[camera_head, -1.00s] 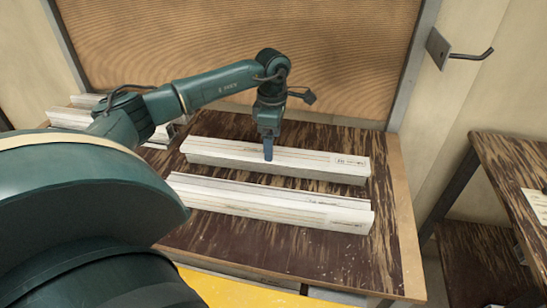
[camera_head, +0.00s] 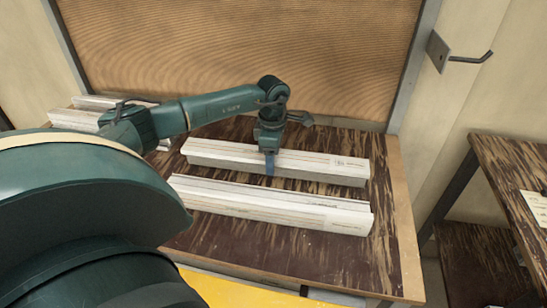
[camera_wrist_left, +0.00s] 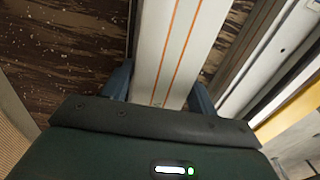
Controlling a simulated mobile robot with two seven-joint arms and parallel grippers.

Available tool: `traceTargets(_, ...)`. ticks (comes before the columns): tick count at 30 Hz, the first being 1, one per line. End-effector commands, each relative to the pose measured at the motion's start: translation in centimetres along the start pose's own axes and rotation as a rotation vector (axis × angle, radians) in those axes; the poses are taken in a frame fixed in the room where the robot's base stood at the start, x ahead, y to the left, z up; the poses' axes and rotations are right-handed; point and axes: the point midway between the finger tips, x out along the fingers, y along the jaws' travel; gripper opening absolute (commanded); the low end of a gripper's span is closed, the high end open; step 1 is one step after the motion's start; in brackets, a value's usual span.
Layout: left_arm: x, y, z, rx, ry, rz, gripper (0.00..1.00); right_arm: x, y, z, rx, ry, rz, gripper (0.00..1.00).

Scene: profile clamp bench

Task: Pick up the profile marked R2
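A long white profile (camera_head: 215,152) with thin orange lines lies across the dark wooden bench. It has a small mark near its right end, too small to read surely. My left gripper (camera_head: 269,166) points down over its middle, with one blue finger in front of its near face. In the left wrist view, the two fingers stand on either side of the profile (camera_wrist_left: 180,45), and the gripper (camera_wrist_left: 160,92) looks open around it. A second white profile (camera_head: 270,207) lies nearer, roughly parallel. My right gripper is not in view.
More white profiles (camera_head: 78,118) lie at the left, partly behind my left arm. A ribbed brown panel (camera_head: 330,60) stands behind the bench (camera_head: 390,260). A metal hook (camera_head: 470,58) sticks out from the right wall. A second wooden table (camera_head: 510,170) stands at right.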

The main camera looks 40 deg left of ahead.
Motion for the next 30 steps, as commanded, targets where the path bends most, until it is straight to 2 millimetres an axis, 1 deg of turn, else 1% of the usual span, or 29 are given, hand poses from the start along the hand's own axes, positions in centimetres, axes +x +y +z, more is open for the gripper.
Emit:
traceTargets(1,0.0,0.0,0.0,0.000,0.000,0.000,0.54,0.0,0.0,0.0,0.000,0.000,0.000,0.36)
traceTargets(2,0.0,0.0,0.0,0.000,0.000,0.000,0.52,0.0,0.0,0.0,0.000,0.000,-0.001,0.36)
traceTargets(17,-0.1,0.0,0.0,0.000,0.000,0.000,0.11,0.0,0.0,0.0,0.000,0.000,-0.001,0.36)
traceTargets(25,-0.5,0.1,0.0,-0.001,-0.003,0.004,0.10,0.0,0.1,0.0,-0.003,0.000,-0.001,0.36)
traceTargets(28,-1.4,0.2,0.0,-0.001,-0.004,0.006,0.10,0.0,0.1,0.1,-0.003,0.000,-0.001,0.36)
traceTargets(30,-2.5,0.2,0.1,0.000,-0.005,0.007,0.10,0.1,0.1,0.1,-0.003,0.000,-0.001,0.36)
